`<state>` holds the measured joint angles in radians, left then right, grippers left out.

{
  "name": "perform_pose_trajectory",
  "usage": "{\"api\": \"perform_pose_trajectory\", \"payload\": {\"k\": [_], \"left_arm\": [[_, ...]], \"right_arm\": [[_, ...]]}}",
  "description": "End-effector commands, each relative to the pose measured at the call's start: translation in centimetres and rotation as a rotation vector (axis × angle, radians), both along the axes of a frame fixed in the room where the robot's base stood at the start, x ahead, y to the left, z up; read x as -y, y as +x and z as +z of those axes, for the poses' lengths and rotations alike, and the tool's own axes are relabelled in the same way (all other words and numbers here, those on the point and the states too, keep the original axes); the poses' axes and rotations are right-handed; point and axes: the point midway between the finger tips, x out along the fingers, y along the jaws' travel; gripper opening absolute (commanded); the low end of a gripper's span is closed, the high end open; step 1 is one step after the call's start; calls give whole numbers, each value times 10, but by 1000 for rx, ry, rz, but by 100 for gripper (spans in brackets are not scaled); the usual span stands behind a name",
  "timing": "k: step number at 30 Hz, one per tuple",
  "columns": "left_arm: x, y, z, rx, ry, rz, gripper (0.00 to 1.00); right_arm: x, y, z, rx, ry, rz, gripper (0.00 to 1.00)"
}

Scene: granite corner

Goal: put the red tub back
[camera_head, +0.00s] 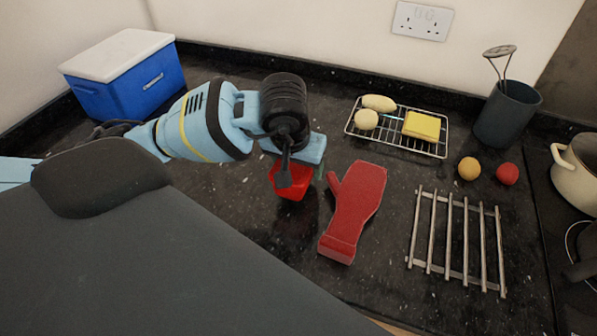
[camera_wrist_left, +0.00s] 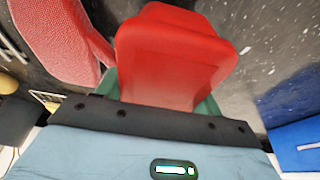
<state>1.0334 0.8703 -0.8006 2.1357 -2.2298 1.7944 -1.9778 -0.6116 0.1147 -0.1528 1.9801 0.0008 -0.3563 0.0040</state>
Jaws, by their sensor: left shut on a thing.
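The red tub (camera_head: 291,187) is under my left gripper (camera_head: 293,172) in the head view, near the middle of the counter. In the left wrist view the red tub (camera_wrist_left: 172,58) fills the space between the two green fingers of my left gripper (camera_wrist_left: 160,92). The left gripper is shut on it. In the head view the wrist hides much of the tub. I cannot tell for sure whether the tub touches the counter. My right gripper is in neither view.
A red oven mitt (camera_head: 354,205) lies just right of the tub. A blue cooler (camera_head: 130,85) stands back left.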

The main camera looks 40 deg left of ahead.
Motion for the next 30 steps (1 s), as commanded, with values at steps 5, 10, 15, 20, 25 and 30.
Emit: {"api": "perform_pose_trajectory", "payload": {"k": [5,10,15,20,25,30], "left_arm": [[-4,8,-5,-2,-1,2,35],[-4,7,-28,0,-1,2,35],[-4,8,-35,4,0,1,35],[-4,8,-35,3,0,1,35],[-4,7,-40,1,1,0,35],[-4,7,-39,1,1,0,75]], "right_arm": [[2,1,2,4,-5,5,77],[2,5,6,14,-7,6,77],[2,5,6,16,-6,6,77],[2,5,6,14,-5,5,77],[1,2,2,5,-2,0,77],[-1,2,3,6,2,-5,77]]}}
